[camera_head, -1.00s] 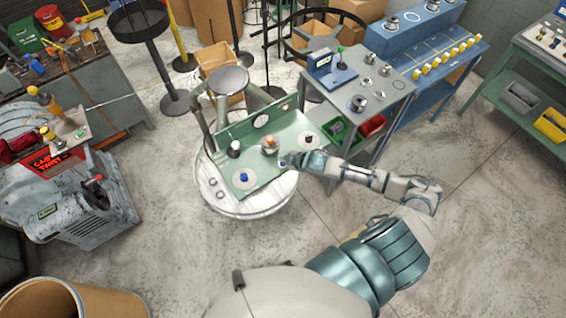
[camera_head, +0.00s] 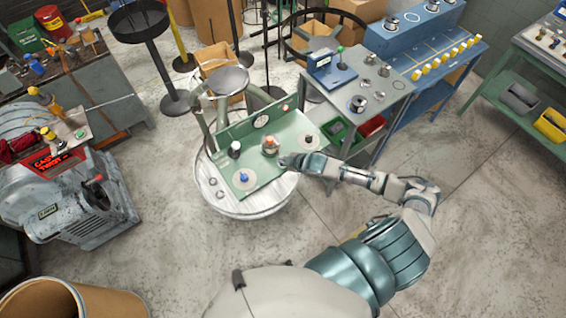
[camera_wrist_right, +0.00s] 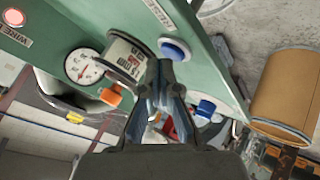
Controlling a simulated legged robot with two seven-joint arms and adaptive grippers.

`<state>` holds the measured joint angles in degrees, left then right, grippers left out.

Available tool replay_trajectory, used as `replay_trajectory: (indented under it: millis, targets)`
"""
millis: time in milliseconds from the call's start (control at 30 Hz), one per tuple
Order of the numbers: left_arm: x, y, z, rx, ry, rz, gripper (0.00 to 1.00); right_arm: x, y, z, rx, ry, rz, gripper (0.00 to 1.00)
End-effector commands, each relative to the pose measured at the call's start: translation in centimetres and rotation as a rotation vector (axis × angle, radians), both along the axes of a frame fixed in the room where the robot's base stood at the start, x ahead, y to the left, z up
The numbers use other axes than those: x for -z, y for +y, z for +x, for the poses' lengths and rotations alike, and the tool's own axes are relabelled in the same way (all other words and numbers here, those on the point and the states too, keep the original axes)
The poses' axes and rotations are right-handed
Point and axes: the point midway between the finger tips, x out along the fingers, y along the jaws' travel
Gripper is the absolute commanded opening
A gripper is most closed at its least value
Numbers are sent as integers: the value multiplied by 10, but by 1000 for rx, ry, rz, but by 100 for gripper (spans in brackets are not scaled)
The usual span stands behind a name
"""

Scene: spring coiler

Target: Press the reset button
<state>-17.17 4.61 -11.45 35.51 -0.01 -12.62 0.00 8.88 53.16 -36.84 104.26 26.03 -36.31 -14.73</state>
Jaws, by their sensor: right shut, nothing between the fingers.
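The green control panel (camera_head: 262,178) stands on a round white drum top. In the right wrist view its green face (camera_wrist_right: 110,18) carries a round blue button (camera_wrist_right: 174,48) beside a partly readable label, which I take as the reset button. My right gripper (camera_head: 284,161) is at the panel's right front edge and hides that button in the head view. In the wrist view the gripper (camera_wrist_right: 165,68) is shut and empty, its fingertips overlapping the button's lower edge. I cannot tell whether they touch it. My left gripper is not in view.
A pink-red lamp (camera_wrist_right: 14,17) is on the panel. A grey table (camera_head: 385,90) stands to the right. Open floor lies in front.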

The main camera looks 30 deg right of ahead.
Motion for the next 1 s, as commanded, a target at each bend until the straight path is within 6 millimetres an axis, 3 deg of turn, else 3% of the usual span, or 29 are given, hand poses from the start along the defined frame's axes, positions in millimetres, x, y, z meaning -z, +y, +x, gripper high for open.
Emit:
replay_trajectory:
  millis: [1000]
  targets:
    - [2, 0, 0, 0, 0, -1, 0, 8, 0, 0, 0, 0, -1, 0]
